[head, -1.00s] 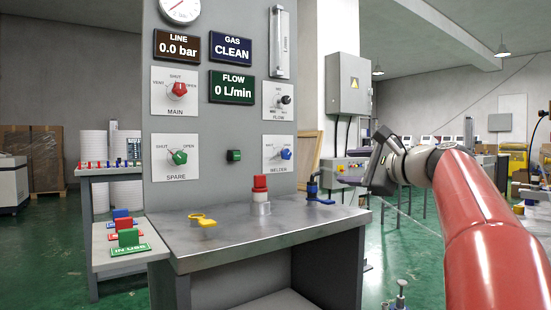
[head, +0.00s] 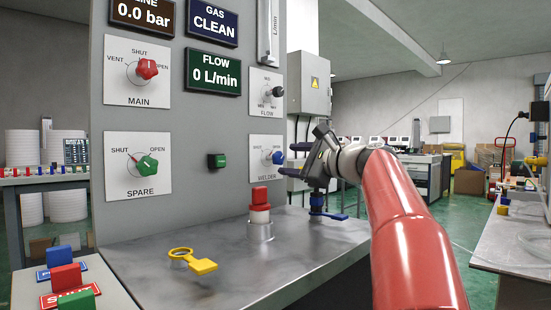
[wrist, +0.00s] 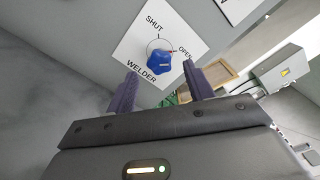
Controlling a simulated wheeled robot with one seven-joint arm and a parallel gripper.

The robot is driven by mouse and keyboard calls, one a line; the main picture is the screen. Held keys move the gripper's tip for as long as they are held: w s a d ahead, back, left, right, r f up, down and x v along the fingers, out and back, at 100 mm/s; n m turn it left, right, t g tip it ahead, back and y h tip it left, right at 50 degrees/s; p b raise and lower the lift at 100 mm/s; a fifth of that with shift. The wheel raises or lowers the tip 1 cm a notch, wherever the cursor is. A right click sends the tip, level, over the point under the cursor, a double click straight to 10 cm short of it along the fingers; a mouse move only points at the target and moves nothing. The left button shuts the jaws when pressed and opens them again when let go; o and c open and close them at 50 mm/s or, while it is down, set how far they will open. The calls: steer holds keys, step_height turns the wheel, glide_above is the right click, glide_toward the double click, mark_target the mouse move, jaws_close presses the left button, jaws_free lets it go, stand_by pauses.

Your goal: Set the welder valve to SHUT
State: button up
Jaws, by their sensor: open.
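The welder valve is a blue knob (wrist: 159,63) on a white plate (wrist: 140,45) marked SHUT and OPEN. In the wrist view the plate is tilted, and a small reddish mark shows beside the knob on its OPEN side. I cannot tell the exact pointer setting. In the head view the knob (head: 279,157) is on the panel's right side, its plate partly hidden by my gripper. My gripper (head: 290,160) is open and empty in front of the plate. In the wrist view its purple fingers (wrist: 160,70) lie either side of the knob, apparently short of it.
The MAIN (head: 148,69), SPARE (head: 147,165) and FLOW (head: 278,92) knobs share the panel. Below, the metal bench (head: 235,275) holds a red-capped fitting (head: 260,198), a yellow ring-handled part (head: 202,266) and a blue-handled valve (head: 318,205) close under my gripper.

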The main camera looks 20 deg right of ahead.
mark_target(281, 159)
steer(key=x, duration=0.5)
steer(key=shift+p, duration=0.35)
steer(key=c, duration=1)
